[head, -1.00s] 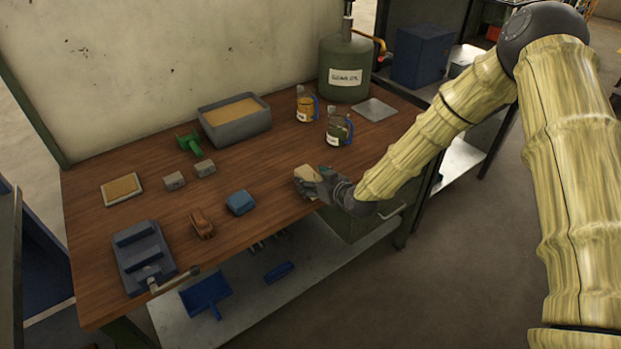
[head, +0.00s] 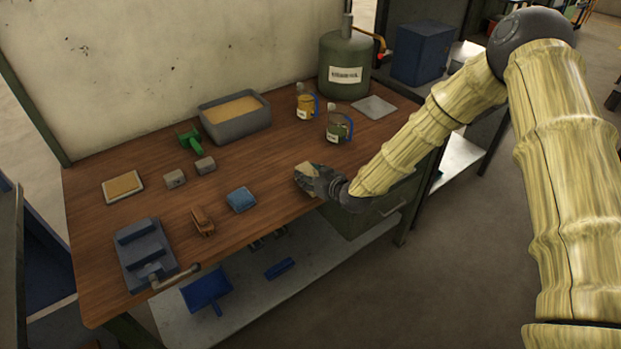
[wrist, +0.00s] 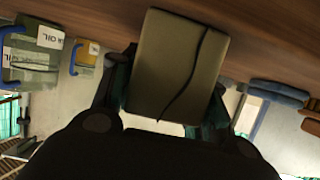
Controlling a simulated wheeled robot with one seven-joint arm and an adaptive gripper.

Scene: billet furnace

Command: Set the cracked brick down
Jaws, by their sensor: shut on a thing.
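The cracked brick is a pale tan block with a dark crack line running along its face; it fills the upper middle of the wrist view (wrist: 178,62). My gripper (head: 312,178) is shut on it, with a finger on each side in the wrist view. I cannot tell whether the brick touches the bench top.
A blue block (head: 241,199) and a brown brush (head: 203,221) lie left of my gripper. Two oil jugs (head: 339,127) (head: 306,103) stand behind it. A grey sand tray (head: 235,118), a grey vise (head: 146,253) and two small grey blocks (head: 174,179) are further left. Bare wood surrounds the gripper.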

